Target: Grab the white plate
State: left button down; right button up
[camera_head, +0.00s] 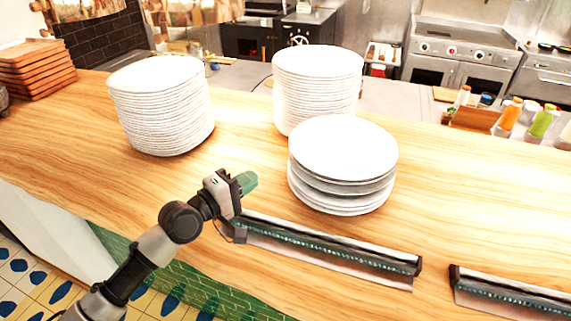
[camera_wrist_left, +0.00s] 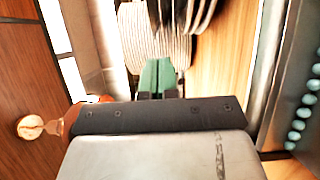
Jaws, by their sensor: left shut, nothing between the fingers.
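A short stack of white plates (camera_head: 343,147) stands on the wooden counter right of centre in the head view. Two taller stacks of white plates stand behind it, one at the left (camera_head: 160,100) and one at the centre (camera_head: 318,85). My left gripper (camera_head: 247,182) is left of the short stack, apart from it, low over the counter's near side. Its green fingers (camera_wrist_left: 157,77) are shut with nothing between them. In the left wrist view, stacked white plates (camera_wrist_left: 150,30) show beyond the fingertips. My right gripper is not in view.
Dark metal rails (camera_head: 325,249) with teal beads lie along the counter's near edge, with another (camera_head: 510,292) at the right. Wooden trays (camera_head: 38,68) are stacked at the far left. Bottles (camera_head: 510,114) stand at the right back. The counter (camera_head: 470,180) is bare right of the short stack.

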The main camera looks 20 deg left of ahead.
aim_at(300, 165)
pick_arm(q)
jog(key=w+d+p, duration=0.3)
jog(key=w+d, duration=0.3)
jog(key=w, duration=0.1)
jog(key=shift+d, duration=0.35)
jog(key=shift+w+d+r+p, duration=0.1)
jog(key=shift+d+p, duration=0.5)
jog(key=shift+d, duration=0.25)
